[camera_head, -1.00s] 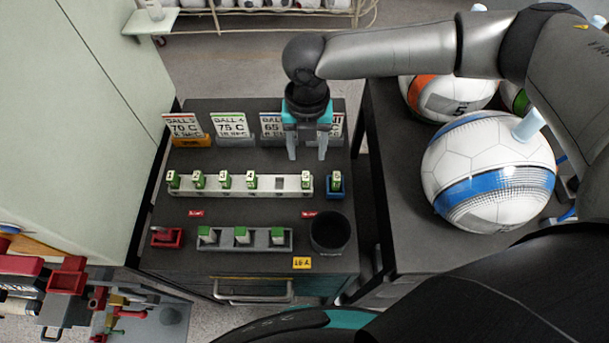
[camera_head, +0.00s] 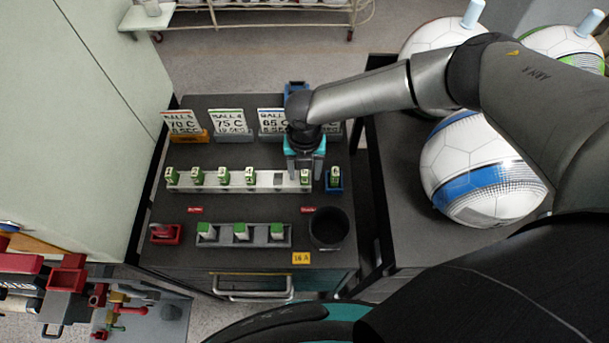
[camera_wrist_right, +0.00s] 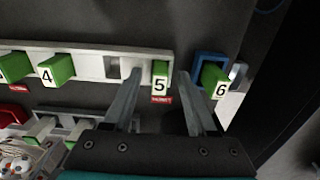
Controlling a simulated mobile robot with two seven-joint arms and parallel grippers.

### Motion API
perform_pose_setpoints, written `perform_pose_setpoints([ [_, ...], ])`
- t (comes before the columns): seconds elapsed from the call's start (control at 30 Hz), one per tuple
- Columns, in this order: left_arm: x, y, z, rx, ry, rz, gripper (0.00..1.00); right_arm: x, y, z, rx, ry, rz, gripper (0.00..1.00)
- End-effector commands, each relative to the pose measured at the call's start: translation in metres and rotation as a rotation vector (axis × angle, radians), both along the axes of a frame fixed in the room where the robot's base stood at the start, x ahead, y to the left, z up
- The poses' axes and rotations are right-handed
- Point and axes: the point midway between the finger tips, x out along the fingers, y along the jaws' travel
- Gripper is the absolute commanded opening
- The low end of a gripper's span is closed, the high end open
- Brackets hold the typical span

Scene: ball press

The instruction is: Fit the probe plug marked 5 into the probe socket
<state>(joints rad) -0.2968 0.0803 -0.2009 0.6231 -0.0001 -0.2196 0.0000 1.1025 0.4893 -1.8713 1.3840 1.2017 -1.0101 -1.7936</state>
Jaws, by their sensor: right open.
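The green plug marked 5 (camera_head: 306,176) stands upright at the right end of a white rack (camera_head: 215,187); its number 5 (camera_wrist_right: 160,84) faces the right wrist camera. My right gripper (camera_head: 305,171) is open above the rack's right end. In the right wrist view its fingers are on either side of plug 5, with gaps showing; contact is not visible. A blue socket block (camera_head: 334,186) just right of the rack holds a green plug marked 6 (camera_wrist_right: 215,82). I cannot tell for certain which holder is the probe socket. My left gripper is not in view.
An empty slot (camera_wrist_right: 113,67) lies left of plug 5, then several numbered plugs. In front are a grey rack (camera_head: 262,241) with green-topped pieces, a red block (camera_head: 166,234) and a black round cup (camera_head: 328,229). Sign cards (camera_head: 228,121) stand behind. Balls rest on the right table.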

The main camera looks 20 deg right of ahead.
Motion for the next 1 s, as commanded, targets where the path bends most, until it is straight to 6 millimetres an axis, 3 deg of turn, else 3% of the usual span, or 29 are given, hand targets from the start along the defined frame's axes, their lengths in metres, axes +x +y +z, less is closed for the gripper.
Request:
perform_pose_setpoints([
  [0.23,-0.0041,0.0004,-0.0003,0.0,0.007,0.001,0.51,-0.0003,0.0002,-0.0011,0.001,0.0,0.0,0.56],
  [0.73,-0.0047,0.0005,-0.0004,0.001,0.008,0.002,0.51,-0.0001,0.0,-0.0007,0.001,0.0,0.0,0.0],
  [1.0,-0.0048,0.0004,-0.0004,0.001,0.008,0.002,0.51,0.0,0.0,-0.0007,0.001,0.0,0.0,0.0],
])
